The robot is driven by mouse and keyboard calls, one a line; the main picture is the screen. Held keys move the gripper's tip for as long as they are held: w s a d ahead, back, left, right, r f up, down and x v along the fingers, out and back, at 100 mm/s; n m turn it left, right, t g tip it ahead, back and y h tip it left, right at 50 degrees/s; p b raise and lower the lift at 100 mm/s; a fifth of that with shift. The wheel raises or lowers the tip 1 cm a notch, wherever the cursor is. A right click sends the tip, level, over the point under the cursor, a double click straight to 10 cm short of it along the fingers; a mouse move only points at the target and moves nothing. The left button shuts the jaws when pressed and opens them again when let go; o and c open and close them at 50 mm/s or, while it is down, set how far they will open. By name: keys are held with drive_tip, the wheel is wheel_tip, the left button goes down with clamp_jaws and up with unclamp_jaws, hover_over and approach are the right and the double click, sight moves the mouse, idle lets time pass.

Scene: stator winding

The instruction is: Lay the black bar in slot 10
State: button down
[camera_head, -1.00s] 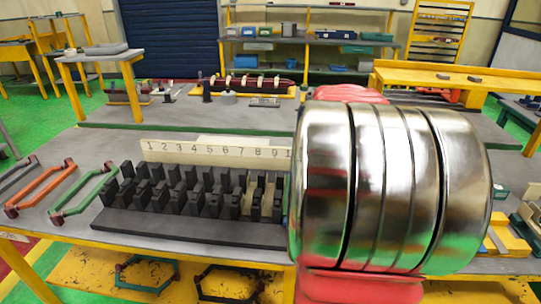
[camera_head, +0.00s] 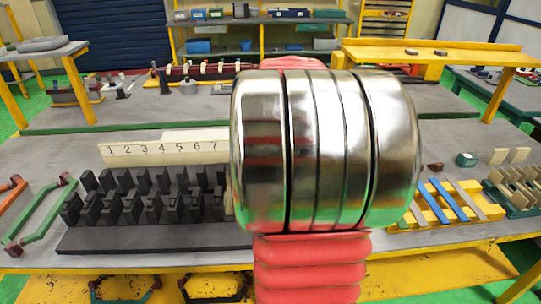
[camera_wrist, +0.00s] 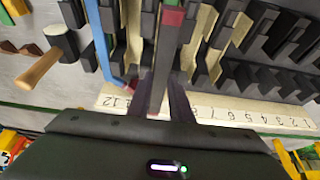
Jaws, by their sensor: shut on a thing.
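The black bar (camera_wrist: 168,50) with a dark red end is held between the fingers of my gripper (camera_wrist: 166,98) in the wrist view. It points away over the black slotted block (camera_wrist: 240,72), near the higher-numbered end. I cannot tell whether it is above a slot or inside one. The cream number strip (camera_wrist: 235,112) runs along the block; 12 shows left of my fingers, 1 far right. My fingers cover the numbers near the bar. In the head view my arm hides the gripper, the bar and the slots past 7 on the block (camera_head: 150,236).
A blue bar (camera_wrist: 102,42) lies close left of the held bar. A wooden-handled hammer (camera_wrist: 55,55) lies beyond it. In the head view a green bent bar (camera_head: 40,215) lies left of the block. A yellow rack with blue and grey strips (camera_head: 445,204) stands right.

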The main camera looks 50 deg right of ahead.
drive_tip(key=shift+f, duration=0.15)
drive_tip(key=shift+f, duration=2)
drive_tip(key=shift+a+f, duration=0.1)
drive_tip(key=shift+f, duration=2.6)
idle(0.5)
drive_tip(key=c, duration=1.5)
unclamp_jaws()
drive_tip(key=shift+r, duration=0.9)
